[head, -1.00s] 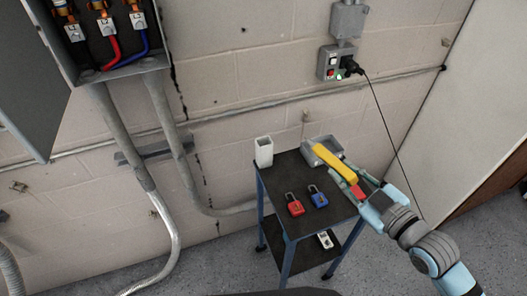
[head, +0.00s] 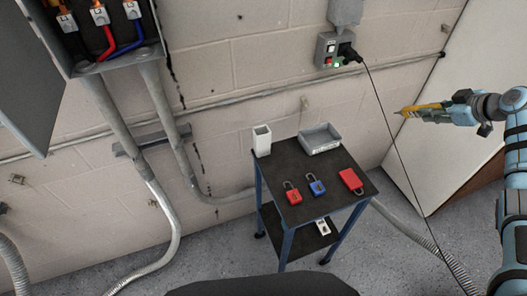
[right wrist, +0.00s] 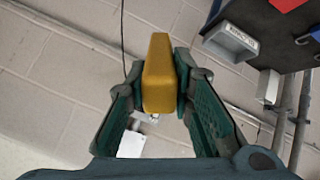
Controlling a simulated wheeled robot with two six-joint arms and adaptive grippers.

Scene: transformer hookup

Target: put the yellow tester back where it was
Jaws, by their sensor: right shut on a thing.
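The yellow tester (head: 412,110) is in my right gripper (head: 428,112), off to the right of the cart and in front of the white panel. In the right wrist view the yellow tester (right wrist: 158,75) stands between the two green finger pads of the right gripper (right wrist: 160,95), which is shut on it. Its far end is hidden in that view. A white square upright holder (head: 262,142) and an open grey tray (head: 333,142) stand on the cart top, both without the tester. My left gripper is not in view.
A black cable (head: 385,120) hangs from the wall outlet (head: 334,50) between the cart and my right gripper. An open electrical cabinet (head: 100,30) is at upper left.

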